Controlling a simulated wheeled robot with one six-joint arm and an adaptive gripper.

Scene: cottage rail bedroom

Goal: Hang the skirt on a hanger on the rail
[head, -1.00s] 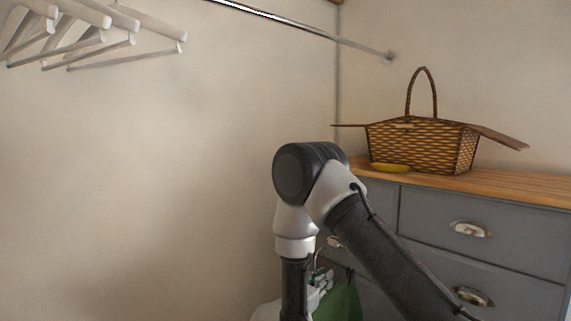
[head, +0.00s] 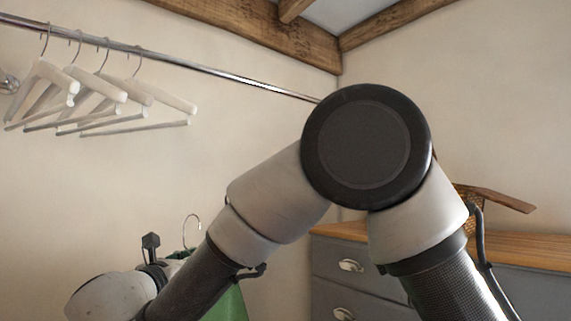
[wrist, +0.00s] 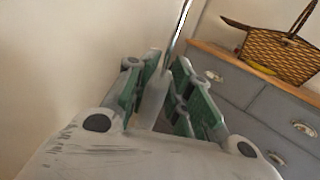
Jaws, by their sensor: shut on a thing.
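The metal rail (head: 215,73) runs along the wall in the upper part of the head view. The green skirt (head: 228,303) shows low in the head view, partly hidden behind my arm. The hanger's wire hook (head: 191,228) rises above it, free of the rail and well below it. In the wrist view my gripper (wrist: 163,88) is shut on the pale hanger neck, with the hook's metal stem (wrist: 181,28) rising beyond it. Green shows around the fingers. The gripper is mostly hidden in the head view.
Several pale empty hangers (head: 97,97) hang at the rail's left end; the rail to their right looks clear until my arm covers it. A grey dresser (head: 385,288) with a wooden top stands at right. A wicker basket (wrist: 274,50) is on it.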

